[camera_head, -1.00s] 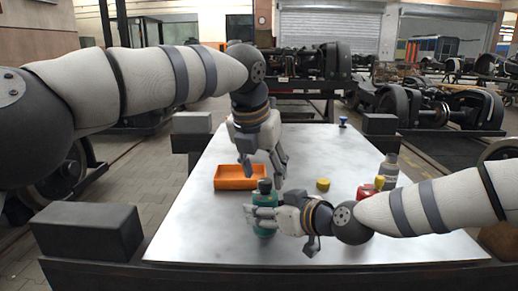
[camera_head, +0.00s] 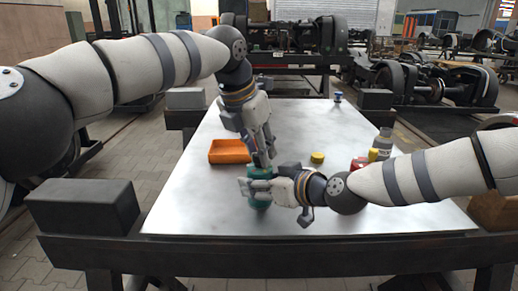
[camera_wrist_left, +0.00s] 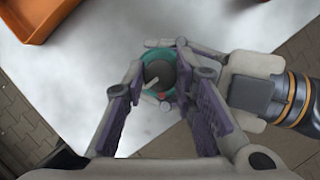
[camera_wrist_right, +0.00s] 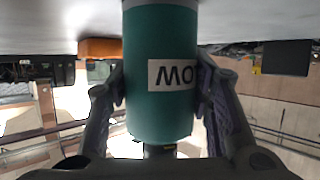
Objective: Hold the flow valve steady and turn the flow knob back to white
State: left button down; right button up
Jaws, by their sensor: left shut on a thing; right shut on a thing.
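The flow valve is a teal upright cylinder (camera_head: 260,203) near the front of the table. In the right wrist view its body (camera_wrist_right: 145,110) shows a white label with upside-down letters. My right gripper (camera_head: 252,190) is shut around the valve's body from the right. My left gripper (camera_head: 262,166) comes from above and is shut on the flow knob. In the left wrist view the dark grey round knob (camera_wrist_left: 161,73) sits on top of the valve between the fingers. It has a white pointer towards the lower left. A small red mark shows just below the knob; a white mark I cannot make out.
An orange tray (camera_head: 212,156) lies left of the grippers. A yellow round piece (camera_head: 317,157), a red object (camera_head: 359,163) and a grey bottle (camera_head: 385,141) stand to the right. A blue knobbed piece (camera_head: 338,97) is at the back. The table's middle back is clear.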

pick_arm(q)
jog(key=c, duration=1.2)
grip_release()
jog(key=v, duration=1.2)
